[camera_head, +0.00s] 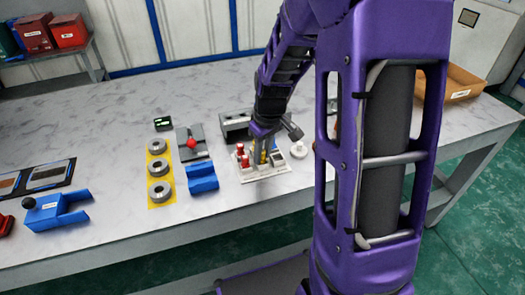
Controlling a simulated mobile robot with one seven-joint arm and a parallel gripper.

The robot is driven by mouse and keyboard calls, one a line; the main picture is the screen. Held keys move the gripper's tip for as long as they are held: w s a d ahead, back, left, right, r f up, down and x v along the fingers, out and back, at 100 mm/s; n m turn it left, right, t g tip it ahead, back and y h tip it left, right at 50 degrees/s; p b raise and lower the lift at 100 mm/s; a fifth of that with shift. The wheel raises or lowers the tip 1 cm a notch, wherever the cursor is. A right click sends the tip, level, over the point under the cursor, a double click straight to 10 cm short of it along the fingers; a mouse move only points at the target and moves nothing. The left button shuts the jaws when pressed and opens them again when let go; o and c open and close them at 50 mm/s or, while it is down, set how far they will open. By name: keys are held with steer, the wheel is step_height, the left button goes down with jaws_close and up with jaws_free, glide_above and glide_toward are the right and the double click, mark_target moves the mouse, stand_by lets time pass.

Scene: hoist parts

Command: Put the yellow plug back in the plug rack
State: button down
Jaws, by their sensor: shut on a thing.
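The plug rack (262,175) is a pale block on the worktable, left of my purple column. Red plugs (243,157) stand at its left side. My gripper (261,147) points down over the middle of the rack and is shut on the yellow plug (263,157), of which only a small yellow strip shows. The gripper hides most of the plug and part of the rack behind it. I cannot tell whether the plug is seated in a hole or just above it.
Left of the rack are a blue cradle (202,178), a grey block with a red knob (192,143) and a yellow strip with grey rings (159,170). A grey box (235,123) stands behind the rack. A round white part (299,150) lies close on the right.

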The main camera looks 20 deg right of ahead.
steer(key=shift+f, duration=0.1)
steer(key=c, duration=0.6)
jaws_free()
steer(key=shift+r+p, duration=2.75)
steer(key=shift+r, duration=0.8)
